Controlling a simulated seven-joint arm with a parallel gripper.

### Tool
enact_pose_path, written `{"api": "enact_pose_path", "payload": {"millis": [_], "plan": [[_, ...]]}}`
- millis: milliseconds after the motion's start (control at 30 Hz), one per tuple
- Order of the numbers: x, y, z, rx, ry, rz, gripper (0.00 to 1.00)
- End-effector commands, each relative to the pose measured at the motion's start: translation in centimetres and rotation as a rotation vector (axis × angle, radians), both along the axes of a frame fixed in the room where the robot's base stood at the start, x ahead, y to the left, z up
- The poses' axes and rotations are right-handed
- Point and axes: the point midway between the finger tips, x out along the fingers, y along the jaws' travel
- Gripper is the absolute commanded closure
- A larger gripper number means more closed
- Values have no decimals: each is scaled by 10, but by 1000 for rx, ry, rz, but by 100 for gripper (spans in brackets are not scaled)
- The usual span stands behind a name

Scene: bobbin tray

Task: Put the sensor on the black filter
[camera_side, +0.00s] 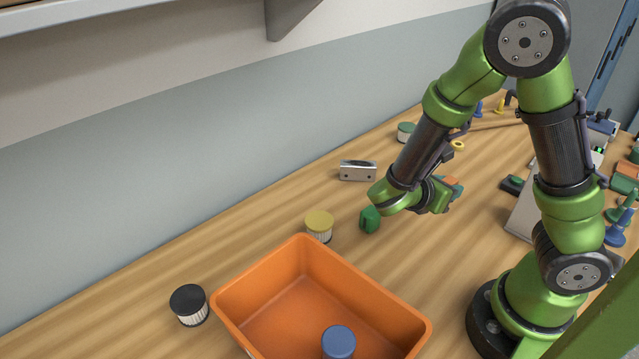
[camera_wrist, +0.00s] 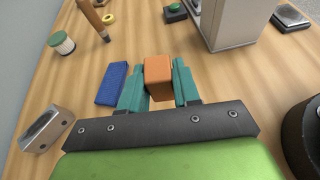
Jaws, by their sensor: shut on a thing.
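The black filter (camera_side: 189,304), a short cylinder with a black top and pale pleated side, stands upright at the lower left of the side view, with nothing on it. My gripper (camera_wrist: 160,76) is shut on an orange block (camera_wrist: 158,74) between its teal fingers; the block also shows at the gripper in the side view (camera_side: 451,181). I cannot tell whether this block is the sensor. A silver block with dark round marks (camera_side: 357,170) lies on the table left of my gripper; it also shows in the wrist view (camera_wrist: 46,128). My gripper is far right of the black filter.
An orange bin (camera_side: 257,329) holding a blue-topped cylinder (camera_side: 338,340) stands beside the black filter. A yellow-topped filter (camera_side: 319,225) and green piece (camera_side: 370,219) stand between. A blue block (camera_wrist: 112,84) lies beside my left finger. A green-topped filter (camera_wrist: 61,43) stands farther back.

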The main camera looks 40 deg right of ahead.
Motion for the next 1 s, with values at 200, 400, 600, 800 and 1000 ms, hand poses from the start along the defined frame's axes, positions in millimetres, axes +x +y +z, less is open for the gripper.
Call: {"api": "enact_pose_path", "payload": {"millis": [200,400,600,800,1000], "plan": [[-18,1,-20,-5,-2,-543,98],[-2,20,-38,-3,-3,-1087,98],[39,30,-41,5,-1,-1505,98],[78,32,-36,8,1,-1785,98],[113,42,-29,9,2,-2006,98]]}}
